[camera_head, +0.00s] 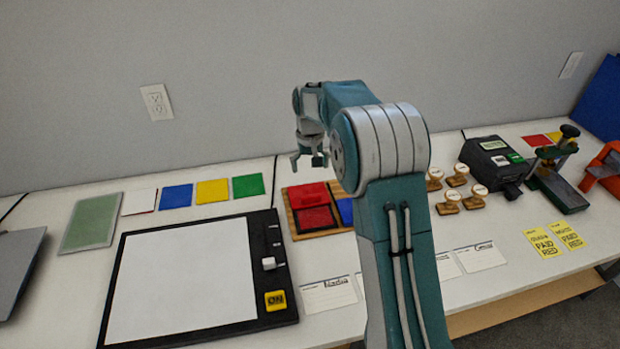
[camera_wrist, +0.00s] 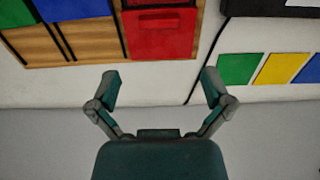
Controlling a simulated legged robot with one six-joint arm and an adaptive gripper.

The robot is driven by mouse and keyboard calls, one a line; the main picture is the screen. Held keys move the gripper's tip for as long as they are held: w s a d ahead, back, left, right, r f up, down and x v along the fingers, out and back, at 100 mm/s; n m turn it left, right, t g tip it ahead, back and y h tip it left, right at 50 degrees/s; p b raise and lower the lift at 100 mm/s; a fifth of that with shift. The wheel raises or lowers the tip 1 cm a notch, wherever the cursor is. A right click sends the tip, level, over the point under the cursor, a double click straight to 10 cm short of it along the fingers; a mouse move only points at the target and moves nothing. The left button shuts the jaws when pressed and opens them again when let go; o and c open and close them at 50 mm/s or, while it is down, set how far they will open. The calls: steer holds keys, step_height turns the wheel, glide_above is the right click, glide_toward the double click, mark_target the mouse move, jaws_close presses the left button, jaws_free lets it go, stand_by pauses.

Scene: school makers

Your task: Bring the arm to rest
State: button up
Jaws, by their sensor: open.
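My arm rises through the middle of the head view and bends over to the left, with my gripper (camera_head: 310,160) hanging at its end above the back part of the table. In the wrist view my gripper (camera_wrist: 160,90) is open, its two fingers spread wide with nothing between them. Below it is a wooden tray (camera_wrist: 75,47) with a red ink pad (camera_wrist: 160,35) and a blue pad beside it. The tray (camera_head: 292,228) also shows in the head view, partly hidden behind my arm.
A black-framed board (camera_head: 190,285) with a white sheet lies at the left. Blue, yellow and green cards (camera_head: 212,191) lie behind it. Several wooden stamps (camera_head: 448,202), a black device (camera_head: 490,163) and a green press (camera_head: 558,180) stand right. A grey wall (camera_head: 220,60) rises behind the table.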

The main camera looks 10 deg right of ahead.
steer(key=shift+r, duration=0.25)
steer(key=s+r+t, duration=0.3)
steer(key=s+r, duration=1.1)
steer(key=s, duration=0.1)
steer(key=s+t, duration=0.2)
steer(key=s, duration=1.9)
steer(key=shift+r+t, duration=0.15)
steer(key=shift+t, duration=0.15)
